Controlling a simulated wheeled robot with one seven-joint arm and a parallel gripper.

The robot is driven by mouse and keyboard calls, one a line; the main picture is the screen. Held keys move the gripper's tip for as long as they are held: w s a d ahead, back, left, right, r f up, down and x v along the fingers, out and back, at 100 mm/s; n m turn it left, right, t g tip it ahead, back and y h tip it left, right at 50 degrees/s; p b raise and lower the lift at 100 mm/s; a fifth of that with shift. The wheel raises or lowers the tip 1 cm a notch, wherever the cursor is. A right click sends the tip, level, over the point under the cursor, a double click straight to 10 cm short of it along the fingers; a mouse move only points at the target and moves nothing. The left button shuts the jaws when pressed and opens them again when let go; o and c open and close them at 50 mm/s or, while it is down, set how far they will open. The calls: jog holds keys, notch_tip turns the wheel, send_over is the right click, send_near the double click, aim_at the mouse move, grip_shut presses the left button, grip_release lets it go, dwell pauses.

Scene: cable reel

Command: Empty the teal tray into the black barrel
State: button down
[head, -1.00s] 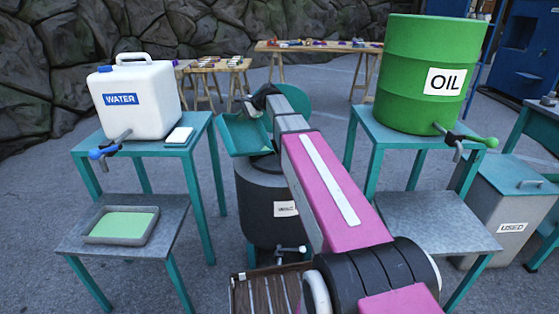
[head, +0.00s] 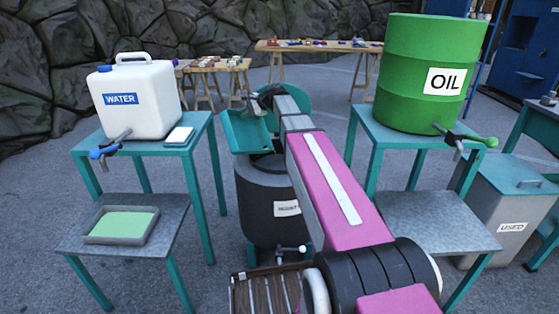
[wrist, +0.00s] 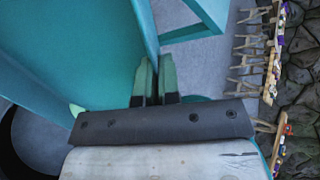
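My gripper (wrist: 154,85) is shut on the tray's wall. In the wrist view the tray (wrist: 70,50) fills the left side, and part of a dark round opening, apparently the barrel's (wrist: 14,150), shows at lower left. I cannot tell whether anything is left in the tray. In the head view my arm hides most of the fingers.
A table (head: 195,152) with a white water container (head: 138,105) stands left, with a grey tray (head: 143,234) of green liquid on a lower stand. A green oil drum (head: 420,75) stands right on its table. A slatted wooden piece (head: 268,290) lies in front of the barrel.

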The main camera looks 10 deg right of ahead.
jog(key=shift+s+d+r+t+y, duration=0.15)
jog(key=shift+s+d+r+y, duration=0.15)
jog(key=shift+d+r+y, duration=0.15)
jog(key=shift+s+d+r+t+y, duration=0.15)
jog(key=shift+s+d+r+y, duration=0.15)
jog(key=shift+d, duration=0.25)
jog(key=shift+s+d+r+t+y, duration=0.15)
jog(key=shift+s+d+r+y, duration=0.05)
jog(key=shift+d, duration=0.25)
jog(key=shift+s+d+r+t+y, duration=0.1)
jog(key=shift+s+d+r+y, duration=0.15)
jog(key=shift+d, duration=0.2)
jog(key=shift+s+d+r+t+y, duration=0.15)
jog(key=shift+d+r+y, duration=0.05)
jog(key=shift+d, duration=0.25)
jog(key=shift+s+d, duration=0.15)
jog(key=shift+d, duration=0.2)
